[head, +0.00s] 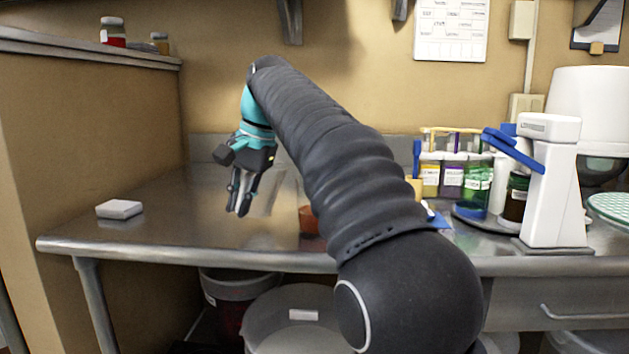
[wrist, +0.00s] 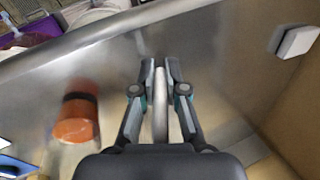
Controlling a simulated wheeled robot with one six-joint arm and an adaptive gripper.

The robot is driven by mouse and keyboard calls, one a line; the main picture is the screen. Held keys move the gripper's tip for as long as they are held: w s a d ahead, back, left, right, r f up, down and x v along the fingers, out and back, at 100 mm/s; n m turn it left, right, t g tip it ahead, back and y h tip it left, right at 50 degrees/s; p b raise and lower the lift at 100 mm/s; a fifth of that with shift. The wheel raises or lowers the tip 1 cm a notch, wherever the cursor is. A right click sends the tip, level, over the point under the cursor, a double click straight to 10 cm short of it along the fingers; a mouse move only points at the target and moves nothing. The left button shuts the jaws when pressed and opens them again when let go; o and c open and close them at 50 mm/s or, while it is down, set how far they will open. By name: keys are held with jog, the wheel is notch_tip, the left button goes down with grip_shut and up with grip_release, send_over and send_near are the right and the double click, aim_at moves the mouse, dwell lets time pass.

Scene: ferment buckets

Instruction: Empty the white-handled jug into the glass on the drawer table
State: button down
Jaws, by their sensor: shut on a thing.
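My gripper (head: 243,195) hangs over the left part of the steel table, fingers pointing down. In the wrist view its fingers (wrist: 160,75) are closed on an upright pale strip, which looks like the white handle of the jug (wrist: 160,108). The jug's body is hard to make out; a faint clear outline shows beside the fingers in the head view. I cannot tell its fill or whether it touches the table. The drawer table (head: 560,312) is at the right, with a drawer handle on its front. I cannot make out the glass; my arm hides part of the tables.
An orange-brown pot (head: 310,220) stands right of my gripper, partly behind my arm. A white block (head: 119,209) lies at the left. A tube rack (head: 450,160), jars and a white stand machine (head: 552,180) crowd the right. Buckets (head: 300,318) stand below.

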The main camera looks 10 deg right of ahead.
jog(key=shift+w+a+f+g+h, duration=0.15)
jog(key=shift+a+f+g+h, duration=0.25)
jog(key=shift+h, duration=0.3)
jog(key=shift+w+a+f+g+h, duration=0.2)
jog(key=shift+f+g+h, duration=0.25)
jog(key=shift+h, duration=0.25)
jog(key=shift+s, duration=0.1)
